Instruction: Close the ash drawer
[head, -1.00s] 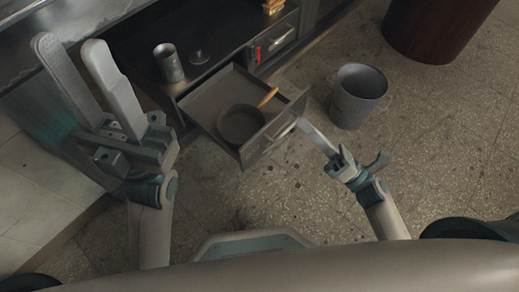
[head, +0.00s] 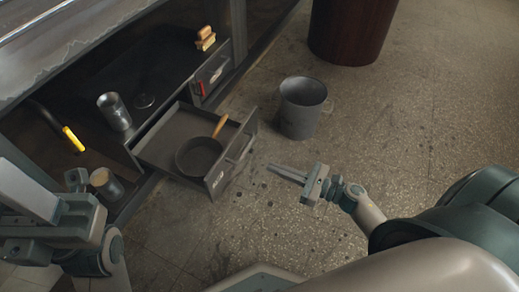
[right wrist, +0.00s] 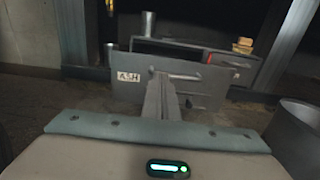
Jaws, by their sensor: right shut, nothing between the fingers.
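The ash drawer (head: 165,140) is pulled out of the dark grill cabinet, with a pan with a wooden handle (head: 200,156) lying in it. In the right wrist view, the drawer front (right wrist: 210,91) shows an ASH label and a bar handle. My right gripper (head: 272,169) is shut and empty. Its fingers point at the drawer front, with a small gap seen from the head; the right wrist view also shows the fingers (right wrist: 159,90) before the front. My left gripper (head: 22,190) is at the left edge, away from the drawer, with its fingertips partly cut off.
A grey metal bucket (head: 300,108) stands on the floor right of the drawer. A dark red barrel (head: 352,30) is behind it.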

